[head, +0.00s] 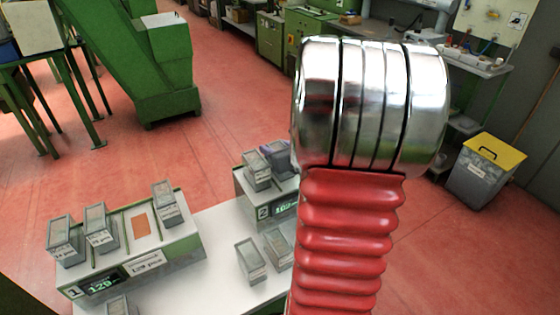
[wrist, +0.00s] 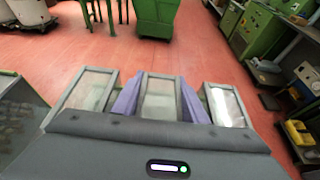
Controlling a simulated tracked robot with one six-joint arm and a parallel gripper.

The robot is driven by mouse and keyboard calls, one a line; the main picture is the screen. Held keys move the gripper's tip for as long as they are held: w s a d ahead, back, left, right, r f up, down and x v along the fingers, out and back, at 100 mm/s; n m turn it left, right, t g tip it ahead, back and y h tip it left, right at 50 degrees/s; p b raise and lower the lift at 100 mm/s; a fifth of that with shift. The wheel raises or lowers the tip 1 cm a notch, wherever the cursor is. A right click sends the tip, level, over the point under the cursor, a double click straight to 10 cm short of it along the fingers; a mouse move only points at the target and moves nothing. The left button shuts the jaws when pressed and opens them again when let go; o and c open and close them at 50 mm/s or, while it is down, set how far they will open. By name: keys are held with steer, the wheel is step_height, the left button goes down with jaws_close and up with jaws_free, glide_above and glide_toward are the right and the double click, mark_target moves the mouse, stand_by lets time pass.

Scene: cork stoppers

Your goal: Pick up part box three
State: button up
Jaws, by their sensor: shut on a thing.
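My gripper (wrist: 160,104) has its two purple fingers shut on the sides of a grey part box with a clear lid (wrist: 159,86) in the wrist view. This is the middle one of three boxes in a row, with one box (wrist: 90,90) to the left and one (wrist: 225,106) to the right. In the head view a bit of purple finger shows at the back of the scale marked 2 (head: 285,209), beside a box (head: 257,171). My arm hides much of that spot. I cannot read the box's number or tell whether it is lifted.
The scale marked 1 (head: 150,265) carries several similar boxes and an orange patch. Another box (head: 250,259) stands on the white table (head: 215,240) in front of scale 2. The neighbouring boxes stand close beside my fingers. A yellow-lidded bin (head: 485,170) stands on the red floor.

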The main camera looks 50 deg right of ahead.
steer(key=c, duration=0.3)
steer(key=shift+r, duration=0.1)
step_height(320, 180, up, 10)
steer(key=shift+f, duration=0.1)
steer(key=shift+c, duration=0.2)
steer(key=shift+s, duration=0.1)
stand_by(0.7)
